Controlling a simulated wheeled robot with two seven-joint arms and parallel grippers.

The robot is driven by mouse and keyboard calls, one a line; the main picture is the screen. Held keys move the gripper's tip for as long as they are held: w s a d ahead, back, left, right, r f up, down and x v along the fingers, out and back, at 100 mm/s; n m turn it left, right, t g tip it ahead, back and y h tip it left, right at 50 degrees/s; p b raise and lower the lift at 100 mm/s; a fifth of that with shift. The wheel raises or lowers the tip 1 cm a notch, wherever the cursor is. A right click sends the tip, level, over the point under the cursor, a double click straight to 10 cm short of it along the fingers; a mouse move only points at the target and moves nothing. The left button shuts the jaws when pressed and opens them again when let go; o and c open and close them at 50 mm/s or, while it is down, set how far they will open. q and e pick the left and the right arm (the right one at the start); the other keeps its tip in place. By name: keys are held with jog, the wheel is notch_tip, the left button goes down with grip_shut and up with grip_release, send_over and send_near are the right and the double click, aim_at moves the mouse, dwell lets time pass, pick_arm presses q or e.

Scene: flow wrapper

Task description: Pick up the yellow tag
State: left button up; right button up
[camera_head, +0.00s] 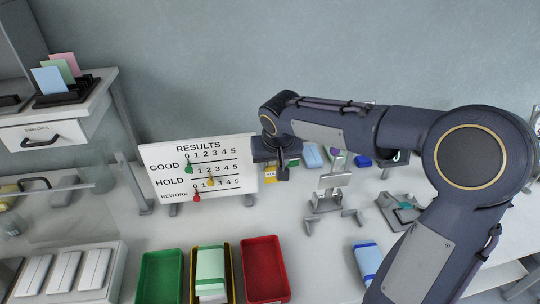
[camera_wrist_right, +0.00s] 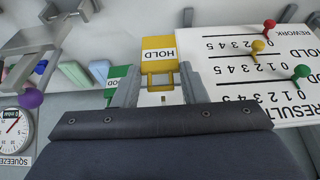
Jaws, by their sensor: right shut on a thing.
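The yellow tag (camera_wrist_right: 160,50), marked HOLD, is between the fingers of my right gripper (camera_wrist_right: 160,84) in the right wrist view. The gripper is shut on it, with the yellow frame-like lower part of the tag between the fingers. In the head view the tag (camera_head: 270,174) shows just to the left of my right gripper (camera_head: 283,174), beside the results board (camera_head: 168,180); the gripper hides part of it. I cannot tell whether the tag still touches the table. My left gripper is not in view.
A green tag (camera_wrist_right: 117,77) is close beside the gripper. The results board has green, yellow and red pegs. A grey metal stand (camera_head: 333,185) stands to the right. Green (camera_head: 143,277), yellow and red (camera_head: 283,270) trays are in front; the yellow one holds a pale green pack (camera_head: 210,268).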

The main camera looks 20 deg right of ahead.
jog(key=s+a+b, duration=0.2)
jog(key=s+a, duration=0.1)
jog(key=s, duration=0.8)
jog(key=shift+s, duration=0.25)
